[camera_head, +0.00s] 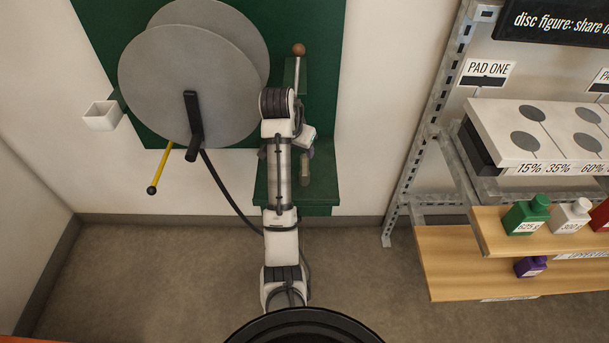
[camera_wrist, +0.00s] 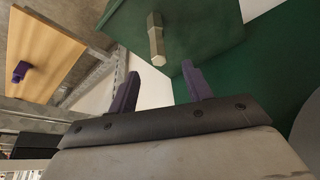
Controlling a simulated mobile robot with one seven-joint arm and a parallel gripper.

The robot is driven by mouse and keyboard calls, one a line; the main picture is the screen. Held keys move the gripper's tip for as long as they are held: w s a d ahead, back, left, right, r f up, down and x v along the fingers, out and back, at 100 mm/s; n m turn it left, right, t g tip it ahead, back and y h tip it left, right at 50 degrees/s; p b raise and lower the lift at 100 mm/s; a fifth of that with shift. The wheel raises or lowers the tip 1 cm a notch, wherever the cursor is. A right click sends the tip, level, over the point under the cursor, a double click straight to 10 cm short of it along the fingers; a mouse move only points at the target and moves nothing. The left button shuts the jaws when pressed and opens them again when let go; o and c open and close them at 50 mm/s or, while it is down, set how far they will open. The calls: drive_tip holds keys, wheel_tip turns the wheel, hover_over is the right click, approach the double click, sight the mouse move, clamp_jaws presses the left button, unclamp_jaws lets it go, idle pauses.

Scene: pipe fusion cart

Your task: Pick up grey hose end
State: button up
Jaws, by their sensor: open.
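A short grey-beige fitting (camera_wrist: 156,38) with a hexagonal end stands on the green ledge in the wrist view. It also shows in the head view (camera_head: 305,171). It may be the grey hose end, but I cannot see a hose joined to it. My gripper (camera_wrist: 160,72) is open and empty, its two purple fingers spread. The fitting lies beyond the fingertips, roughly in line with the gap and apart from them. In the head view my gripper (camera_head: 311,152) is partly hidden by my wrist. A black hose (camera_head: 222,187) hangs from the reel and passes behind my arm.
The green ledge (camera_head: 325,190) juts from a green panel with a large grey reel (camera_head: 180,85). A lever with a brown knob (camera_head: 299,50) rises near my wrist. A yellow rod (camera_head: 160,168) and white cup (camera_head: 101,116) are left. A shelf rack (camera_head: 425,130) stands right.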

sight(305, 163)
drive_tip(key=x, duration=0.5)
drive_tip(key=shift+p+x, duration=0.9)
drive_tip(key=shift+x, duration=1.9)
drive_tip(key=shift+s, duration=0.2)
clamp_jaws()
